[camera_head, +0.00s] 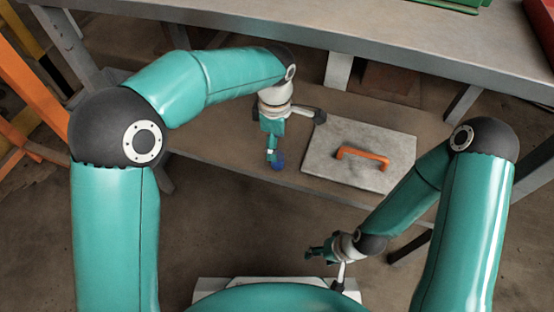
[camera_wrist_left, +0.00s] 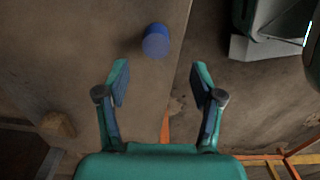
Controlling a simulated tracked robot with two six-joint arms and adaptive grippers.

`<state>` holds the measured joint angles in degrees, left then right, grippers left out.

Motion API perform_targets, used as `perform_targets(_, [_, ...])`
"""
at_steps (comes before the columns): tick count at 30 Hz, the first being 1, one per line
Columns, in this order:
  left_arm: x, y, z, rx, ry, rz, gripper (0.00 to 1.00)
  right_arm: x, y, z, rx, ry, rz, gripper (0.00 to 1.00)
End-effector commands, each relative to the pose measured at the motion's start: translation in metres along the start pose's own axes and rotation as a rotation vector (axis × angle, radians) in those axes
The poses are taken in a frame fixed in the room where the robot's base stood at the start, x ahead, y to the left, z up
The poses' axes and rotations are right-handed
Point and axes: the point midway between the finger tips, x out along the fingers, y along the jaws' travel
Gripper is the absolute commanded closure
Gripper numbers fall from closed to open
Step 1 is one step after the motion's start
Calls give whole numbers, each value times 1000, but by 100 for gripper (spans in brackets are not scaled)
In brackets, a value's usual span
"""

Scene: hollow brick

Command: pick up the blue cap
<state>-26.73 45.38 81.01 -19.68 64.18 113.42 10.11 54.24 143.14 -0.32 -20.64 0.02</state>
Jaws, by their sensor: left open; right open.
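The blue cap (camera_wrist_left: 156,40) is a short blue cylinder on the brown lower shelf (camera_wrist_left: 70,60), near the shelf's edge. In the head view the cap (camera_head: 279,166) shows just by my left gripper (camera_head: 272,156), partly covered by its fingers. In the left wrist view my left gripper (camera_wrist_left: 162,76) is open and empty. The cap lies beyond its fingertips, slightly left of the middle between them, with no finger seen touching it. My right gripper (camera_head: 314,251) is open and empty, low in the head view, well away from the cap.
A grey slab (camera_head: 325,160) with an orange handle (camera_head: 362,156) lies on the shelf right of the cap. The workbench top (camera_head: 330,28) overhangs the shelf behind. A green tray (camera_head: 450,4) sits on it. Orange bars (camera_head: 30,85) stand at left.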

Motion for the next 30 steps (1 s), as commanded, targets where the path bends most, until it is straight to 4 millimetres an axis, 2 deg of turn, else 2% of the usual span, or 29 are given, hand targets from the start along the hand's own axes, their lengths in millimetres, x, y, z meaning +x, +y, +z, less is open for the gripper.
perform_targets(1, [7,0,1,-8,4,0,33,7,2,0,0,0,0,39])
perform_targets(10, [30,1,0,-16,4,-1,33,19,7,0,0,-1,0,39])
perform_targets(18, [69,2,-1,-18,4,-3,33,43,16,0,0,-1,0,39])
perform_targets(27, [72,2,-2,-20,4,-1,33,43,16,0,0,-1,0,39])
perform_targets(30, [72,2,-2,-20,4,-1,48,43,16,0,0,-1,0,39])
